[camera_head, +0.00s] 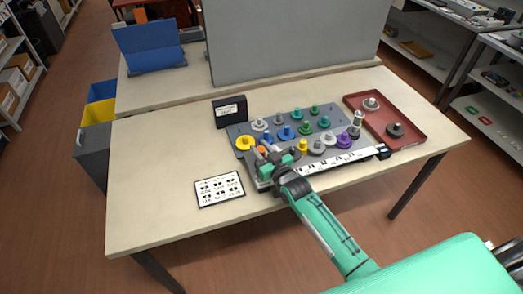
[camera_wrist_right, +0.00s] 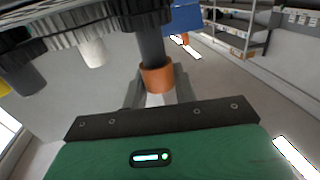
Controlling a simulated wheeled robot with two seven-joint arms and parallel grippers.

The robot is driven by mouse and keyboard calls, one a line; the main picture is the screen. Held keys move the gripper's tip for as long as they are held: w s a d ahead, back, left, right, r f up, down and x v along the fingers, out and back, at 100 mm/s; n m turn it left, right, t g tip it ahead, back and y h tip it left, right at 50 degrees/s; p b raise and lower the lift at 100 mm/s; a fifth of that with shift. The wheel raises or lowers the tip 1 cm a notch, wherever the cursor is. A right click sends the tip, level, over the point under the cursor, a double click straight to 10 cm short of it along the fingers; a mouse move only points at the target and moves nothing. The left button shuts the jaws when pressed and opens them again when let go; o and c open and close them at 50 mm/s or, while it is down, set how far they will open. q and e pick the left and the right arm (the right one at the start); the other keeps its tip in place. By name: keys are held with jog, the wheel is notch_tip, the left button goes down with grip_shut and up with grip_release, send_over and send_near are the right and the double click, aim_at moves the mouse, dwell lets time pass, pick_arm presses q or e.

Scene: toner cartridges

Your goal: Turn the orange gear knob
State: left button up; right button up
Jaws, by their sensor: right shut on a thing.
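The orange knob (camera_head: 262,150) shows as a small patch at the front left of the grey gear board (camera_head: 241,131). In the right wrist view the orange knob (camera_wrist_right: 157,77) is a short ring at the end of a dark grey shaft (camera_wrist_right: 150,42). My right gripper (camera_head: 266,153) reaches in from the front and is shut on the orange knob. Its grey fingers (camera_wrist_right: 158,90) lie around the knob in the wrist view. The gripper hides much of the board's front left corner. My left gripper is not in view.
A yellow gear (camera_head: 244,143) sits just left of my gripper. Several blue, green, grey and purple gears stand on the board. A red tray (camera_head: 416,131) with two gears lies right. A picture card (camera_head: 219,189) lies front left, and a black box (camera_head: 230,109) stands behind.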

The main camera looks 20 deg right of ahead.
jog(key=shift+r+n+g+y+b, duration=0.15)
jog(key=shift+n+g+y+b, duration=0.3)
jog(key=shift+n+y+b, duration=0.65)
jog(key=shift+r+n+g+y+b, duration=0.1)
jog(key=shift+n+g+y+b, duration=0.6)
jog(key=shift+y, duration=0.7)
jog(key=o, duration=0.9)
jog(key=shift+f, duration=0.1)
jog(key=shift+o, duration=0.2)
jog(key=shift+s+d+f, duration=0.2)
jog(key=shift+s+d, duration=0.05)
jog(key=shift+s, duration=0.15)
jog(key=b+v, duration=0.2)
jog(key=v, duration=1)
jog(key=shift+s+b, duration=0.4)
jog(key=shift+d, duration=0.1)
